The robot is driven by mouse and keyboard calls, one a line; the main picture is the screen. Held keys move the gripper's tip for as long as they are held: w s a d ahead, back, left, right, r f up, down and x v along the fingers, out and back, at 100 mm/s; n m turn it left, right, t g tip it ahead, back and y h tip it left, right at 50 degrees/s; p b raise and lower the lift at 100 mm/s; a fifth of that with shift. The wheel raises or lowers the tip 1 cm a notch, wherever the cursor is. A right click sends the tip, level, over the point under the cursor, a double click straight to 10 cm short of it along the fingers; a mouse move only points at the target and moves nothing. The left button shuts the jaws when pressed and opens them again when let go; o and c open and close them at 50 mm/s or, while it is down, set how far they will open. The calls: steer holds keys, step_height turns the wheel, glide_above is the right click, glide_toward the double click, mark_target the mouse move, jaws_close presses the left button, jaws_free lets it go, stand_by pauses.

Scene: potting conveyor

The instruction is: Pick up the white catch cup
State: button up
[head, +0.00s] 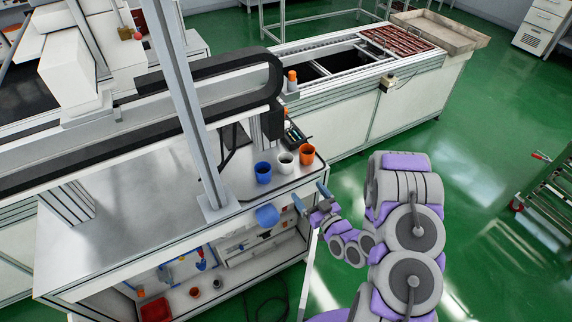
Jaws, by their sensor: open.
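The white catch cup (286,163) stands upright on the grey bench top near its right end. A blue cup (263,174) stands just to its left and an orange cup (307,155) just to its right. My gripper (311,196) is open, its two fingers spread apart, with nothing seen between them. It is at the bench's front edge, below and right of the white cup in the picture, and apart from it.
A grey post (189,110) rises from the bench left of the cups. A blue scoop-like part (267,215) sits at the bench front. Green floor (480,110) is open at right.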

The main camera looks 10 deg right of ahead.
mark_target(290, 167)
steer(key=b+x, duration=0.1)
steer(key=x, duration=0.9)
steer(key=shift+w+a, duration=0.15)
steer(key=shift+w, duration=0.15)
steer(key=shift+b+x, duration=0.75)
steer(key=shift+x, duration=2.15)
steer(key=c, duration=1)
